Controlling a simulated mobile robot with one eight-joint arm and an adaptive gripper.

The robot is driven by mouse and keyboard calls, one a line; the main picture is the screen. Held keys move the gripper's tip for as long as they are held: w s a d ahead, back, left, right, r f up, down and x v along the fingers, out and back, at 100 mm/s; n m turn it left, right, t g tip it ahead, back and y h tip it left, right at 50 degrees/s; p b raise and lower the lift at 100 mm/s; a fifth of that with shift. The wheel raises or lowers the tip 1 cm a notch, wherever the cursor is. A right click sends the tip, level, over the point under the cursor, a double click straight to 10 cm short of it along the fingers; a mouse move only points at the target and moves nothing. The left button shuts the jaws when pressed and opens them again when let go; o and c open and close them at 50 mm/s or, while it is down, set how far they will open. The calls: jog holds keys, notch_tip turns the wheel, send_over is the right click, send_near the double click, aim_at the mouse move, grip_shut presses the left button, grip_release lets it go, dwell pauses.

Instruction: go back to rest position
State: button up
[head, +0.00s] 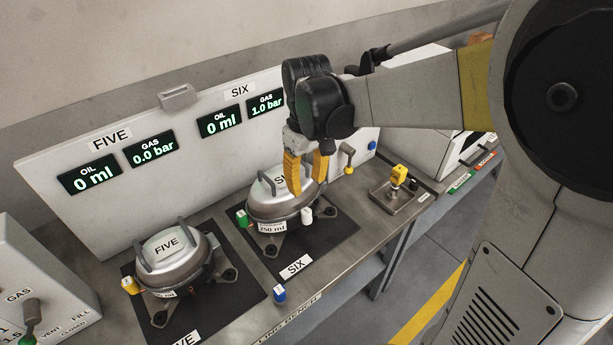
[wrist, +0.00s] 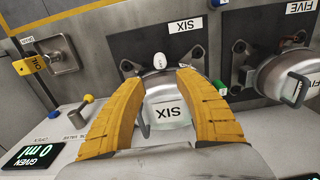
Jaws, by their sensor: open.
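My gripper (head: 307,168) has yellow fingers and hangs above compressor SIX (head: 268,203), a silver domed unit on a black mat. In the wrist view, the two fingers (wrist: 166,85) are spread apart with compressor SIX (wrist: 165,108) between and below them, and nothing is held. Whether the fingers touch its handle cannot be told. Compressor SIX carries a green cap (head: 242,219), a white cap (head: 306,215) and a 250 ml label. My arm reaches in from the right.
Compressor FIVE (head: 168,258) stands to the left on its mat. A blue cap (head: 279,294) lies at the bench front. The panel (head: 70,150) behind reads FIVE and SIX, with SIX gas 1.0 bar. A yellow oil piece (head: 399,174) sits on a metal tray (head: 385,198) at right.

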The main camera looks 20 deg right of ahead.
jog(key=shift+r, duration=0.8)
jog(key=s+r+m+t+b, duration=0.1)
jog(key=s+m+t+b, duration=0.1)
jog(key=s+t, duration=0.5)
jog(key=shift+s+m, duration=0.8)
jog(key=shift+s, duration=2.05)
